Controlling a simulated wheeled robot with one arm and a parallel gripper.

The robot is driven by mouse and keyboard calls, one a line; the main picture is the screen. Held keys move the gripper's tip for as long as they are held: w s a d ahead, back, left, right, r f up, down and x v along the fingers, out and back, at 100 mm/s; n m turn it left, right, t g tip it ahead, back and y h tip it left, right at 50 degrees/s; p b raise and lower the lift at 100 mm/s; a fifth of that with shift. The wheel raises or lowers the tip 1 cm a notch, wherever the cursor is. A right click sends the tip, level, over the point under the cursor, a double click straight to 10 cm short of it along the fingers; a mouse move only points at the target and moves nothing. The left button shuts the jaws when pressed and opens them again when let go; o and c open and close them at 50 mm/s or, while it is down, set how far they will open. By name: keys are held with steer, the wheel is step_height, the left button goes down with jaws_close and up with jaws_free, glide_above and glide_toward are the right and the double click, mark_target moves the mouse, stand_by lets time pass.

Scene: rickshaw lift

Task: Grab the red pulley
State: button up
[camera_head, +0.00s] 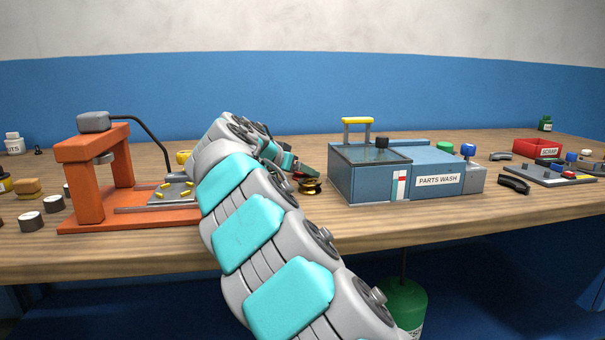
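My arm reaches from the bottom of the head view over the bench, and my gripper (306,173) is at its far end, left of the parts washer. Its fingers are small and dark here, and I cannot tell whether they are open or shut. A small patch of red (299,175) shows right at the fingertips; it may be the red pulley, mostly hidden by the gripper. A brass-coloured round piece (311,187) sits on the bench just under the fingertips. I cannot tell whether the gripper touches either.
The blue parts washer (368,184) with a yellow handle stands close right of my gripper. An orange press (85,180) stands at the left, with metal cylinders beside it. A red scrap bin (536,147) and a tool tray (548,174) are at the right. The bench front is mostly clear.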

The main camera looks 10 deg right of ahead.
steer(key=c, duration=1.1)
steer(key=shift+r, duration=0.1)
